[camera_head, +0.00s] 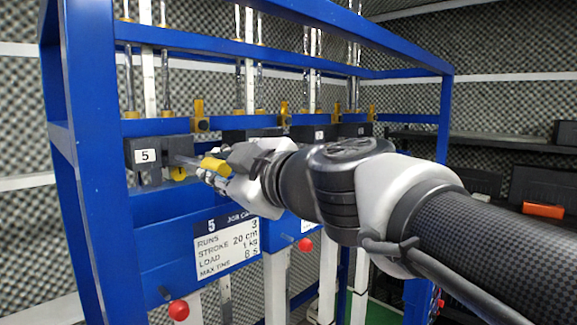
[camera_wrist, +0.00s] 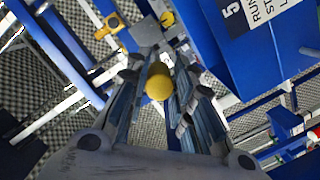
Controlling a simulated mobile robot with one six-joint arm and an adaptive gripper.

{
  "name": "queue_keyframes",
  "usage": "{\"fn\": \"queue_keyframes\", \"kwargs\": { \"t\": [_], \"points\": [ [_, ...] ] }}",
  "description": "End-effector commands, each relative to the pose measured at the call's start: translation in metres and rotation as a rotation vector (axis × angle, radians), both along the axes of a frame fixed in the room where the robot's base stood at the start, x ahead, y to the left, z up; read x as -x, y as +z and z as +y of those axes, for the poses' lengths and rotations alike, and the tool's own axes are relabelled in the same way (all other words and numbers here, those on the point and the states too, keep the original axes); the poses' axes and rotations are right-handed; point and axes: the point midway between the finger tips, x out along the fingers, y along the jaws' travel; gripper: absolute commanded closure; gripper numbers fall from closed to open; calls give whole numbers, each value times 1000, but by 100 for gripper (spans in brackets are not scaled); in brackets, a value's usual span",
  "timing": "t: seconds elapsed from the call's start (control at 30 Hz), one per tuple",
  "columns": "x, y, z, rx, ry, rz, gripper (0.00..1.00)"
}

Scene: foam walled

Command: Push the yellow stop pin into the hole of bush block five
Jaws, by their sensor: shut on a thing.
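The yellow stop pin (camera_head: 214,165) is between the fingers of my gripper (camera_head: 203,168), which is shut on it. In the wrist view the pin's rounded yellow end (camera_wrist: 158,86) shows between the fingers of my gripper (camera_wrist: 160,66). Bush block five (camera_head: 146,168) is a dark block with a white "5" label, just left of the fingertips; its grey body also shows beyond them in the wrist view (camera_wrist: 145,32). The pin points roughly at the block's right part. The hole and the pin's front end are hidden, so I cannot tell whether the pin has entered.
A blue frame (camera_head: 85,190) surrounds the blocks. More dark blocks (camera_head: 305,133) stand in a row behind my arm. A job card (camera_head: 228,243) and red knobs (camera_head: 179,310) are below. A yellow piece (camera_head: 178,174) sits at block five's lower right. Yellow brackets (camera_head: 201,116) stand above.

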Motion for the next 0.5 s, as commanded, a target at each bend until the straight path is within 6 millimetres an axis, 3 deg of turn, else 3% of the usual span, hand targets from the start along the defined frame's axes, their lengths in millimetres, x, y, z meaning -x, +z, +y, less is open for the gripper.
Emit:
{"fn": "queue_keyframes", "kwargs": {
  "t": [0.4,0.5],
  "points": [
    [0,-3,-2,-3,-7,-3,100],
    [-6,-2,5,-2,-7,-1,100]
  ]
}}
